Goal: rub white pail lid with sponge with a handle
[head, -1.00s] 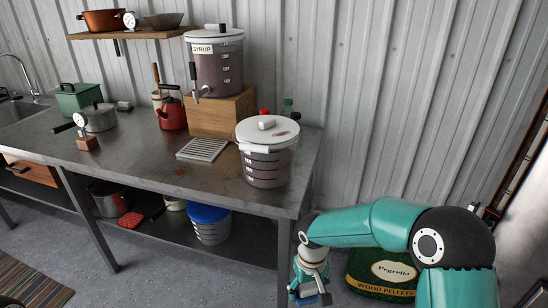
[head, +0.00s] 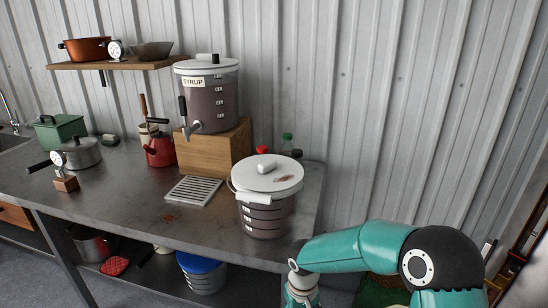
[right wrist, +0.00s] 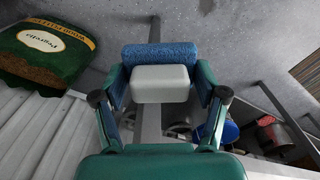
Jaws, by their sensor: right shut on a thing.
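The white pail lid (head: 250,182) sits on a clear pail (head: 264,216) near the right end of the steel table. It has a white knob on top and a reddish-brown smear (head: 284,179) to the right. My right gripper (right wrist: 161,88) is shut on the sponge with a handle, a blue sponge (right wrist: 160,55) with a pale grip (right wrist: 160,77) between the fingers. In the head view my right arm is low, beside the table's right end and below the lid; its fingers and the sponge are cut off there. My left gripper is not in view.
A syrup dispenser (head: 208,100) stands on a wooden box (head: 213,150) behind and left of the pail. Bottles (head: 287,144) stand behind it. A drain rack (head: 193,190) lies to its left. The table edge (head: 190,245) lies in front; a pellet bag (right wrist: 45,45) is on the floor.

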